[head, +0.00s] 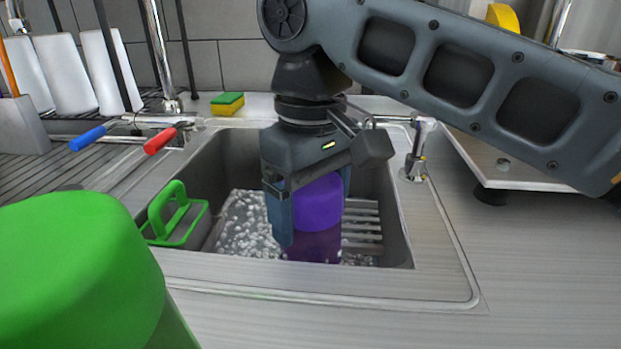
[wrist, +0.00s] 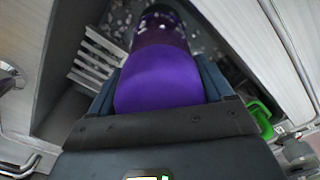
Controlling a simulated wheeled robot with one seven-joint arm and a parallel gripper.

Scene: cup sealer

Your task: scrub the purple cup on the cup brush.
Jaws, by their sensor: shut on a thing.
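The purple cup (head: 317,205) is between the fingers of my gripper (head: 312,222), over and partly inside the sink basin. My gripper is shut on it, pointing down. The cup has a solid purple upper band and a darker, see-through lower part. It also shows in the wrist view (wrist: 160,78), held between both fingers (wrist: 158,88), with its dark end away from the wrist. A green handled piece (head: 178,217) sits at the basin's left side and may be the cup brush; I see no bristles, so I cannot tell.
The sink (head: 430,235) has a bubbly or pebbly bottom and a slatted rack (head: 362,228). A small tap (head: 417,150) stands at its right rim. A sponge (head: 227,104) lies behind. A large green rounded object (head: 85,270) fills the front left.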

